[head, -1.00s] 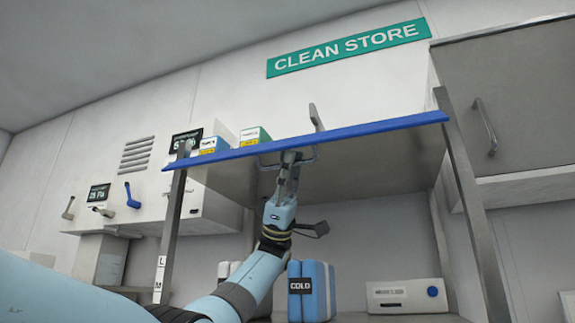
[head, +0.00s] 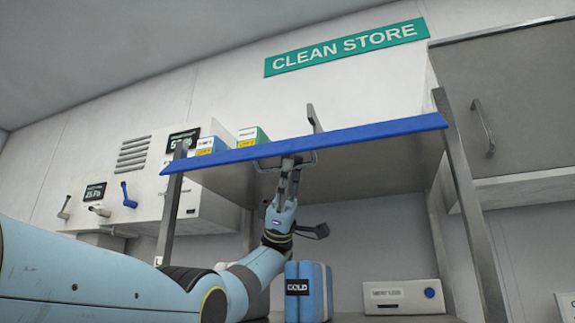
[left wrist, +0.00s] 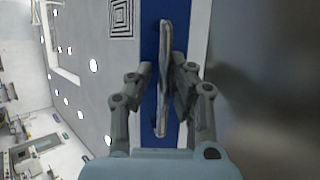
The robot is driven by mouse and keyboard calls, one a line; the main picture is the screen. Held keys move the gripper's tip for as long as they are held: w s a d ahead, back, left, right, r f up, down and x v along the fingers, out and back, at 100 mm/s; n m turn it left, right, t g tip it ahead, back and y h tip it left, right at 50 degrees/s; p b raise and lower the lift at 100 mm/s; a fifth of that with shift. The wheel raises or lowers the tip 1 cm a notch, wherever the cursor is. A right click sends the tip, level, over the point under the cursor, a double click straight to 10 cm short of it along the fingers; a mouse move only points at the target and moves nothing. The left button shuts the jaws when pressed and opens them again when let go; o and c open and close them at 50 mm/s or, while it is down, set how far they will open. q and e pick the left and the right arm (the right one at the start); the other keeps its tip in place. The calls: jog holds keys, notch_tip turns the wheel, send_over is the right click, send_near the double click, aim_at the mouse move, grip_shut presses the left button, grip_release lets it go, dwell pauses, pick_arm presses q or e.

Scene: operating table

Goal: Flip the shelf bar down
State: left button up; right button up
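The shelf bar appears to be the long blue bar (head: 390,128) along the shelf's front edge. It also shows in the left wrist view as a blue strip (left wrist: 150,40). A thin metal handle (head: 262,168) hangs at its middle; in the left wrist view the handle (left wrist: 164,30) runs along the strip. My left gripper (head: 291,163) reaches up to this handle from below. In the left wrist view its fingers (left wrist: 164,85) stand on either side of the handle, with a narrow blue gap at the left finger. My right gripper is out of view.
Small cartons (head: 252,137) and an upright metal piece (head: 314,118) stand on the shelf. Below are a blue COLD pack (head: 314,290) and a white box (head: 402,296). Metal posts (head: 470,200) flank the shelf. A wall unit with levers (head: 129,196) is at left.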

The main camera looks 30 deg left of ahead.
pick_arm(q)
jog(key=o, duration=0.3)
jog(key=shift+w, duration=0.15)
jog(key=shift+r, duration=0.1)
jog(key=shift+s, duration=0.2)
jog(key=shift+w, duration=0.1)
jog(key=shift+n+h, duration=0.5)
jog(key=shift+h, duration=0.1)
